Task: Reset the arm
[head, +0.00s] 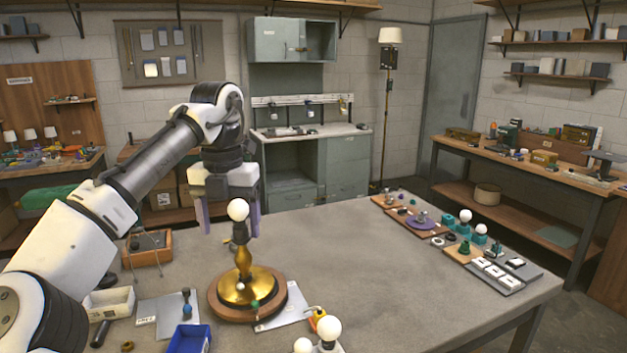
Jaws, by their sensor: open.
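My arm reaches in from the left, and my gripper (228,228) points down over the table with its two purple fingers apart. A lamp with a brass base (245,289) stands upright on a round wooden plate (222,306). A white bulb (238,209) sits at the top of the lamp's stem. In this view the bulb appears between the fingers, with gaps on both sides. I cannot tell the depth between the fingers and the bulb.
The grey table (390,275) is clear right of the lamp. A blue bin (190,340), a white bin (108,303) and a wooden box (150,248) stand at left. More bulbs (328,328) are at the front. Boards with small parts line the right edge.

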